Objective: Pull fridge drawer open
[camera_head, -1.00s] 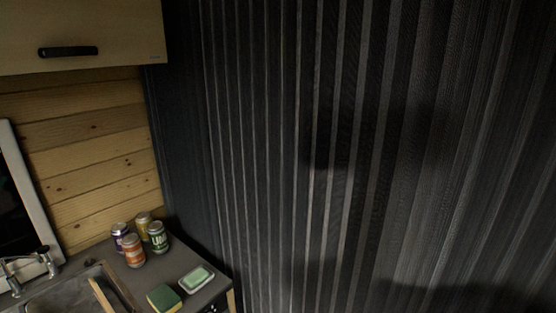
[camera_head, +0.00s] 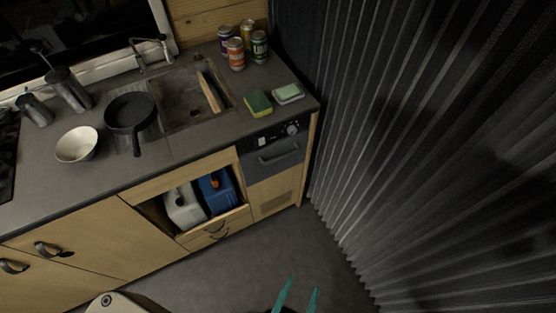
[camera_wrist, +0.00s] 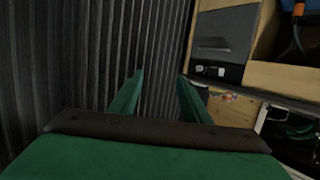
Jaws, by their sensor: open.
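The fridge drawer (camera_head: 274,158) is a dark grey front with a bar handle, set under the right end of the counter. A dark control panel with knobs (camera_head: 278,134) sits just above it. The drawer looks shut. In the wrist view, a dark grey panel (camera_wrist: 224,45) that looks like the same front shows at the upper right. My gripper (camera_head: 298,296) has teal fingers spread apart and empty, low over the floor and well short of the drawer. In the wrist view my gripper (camera_wrist: 160,95) points at the dark curtain, left of the cabinet.
A pleated dark curtain (camera_head: 400,150) hangs close on the right. The counter (camera_head: 190,145) holds cans, a sponge, a soap dish, a pan and a bowl. Blue (camera_head: 217,190) and white (camera_head: 184,208) jugs stand in an open cubby left of the fridge. The floor (camera_head: 265,255) ahead is clear.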

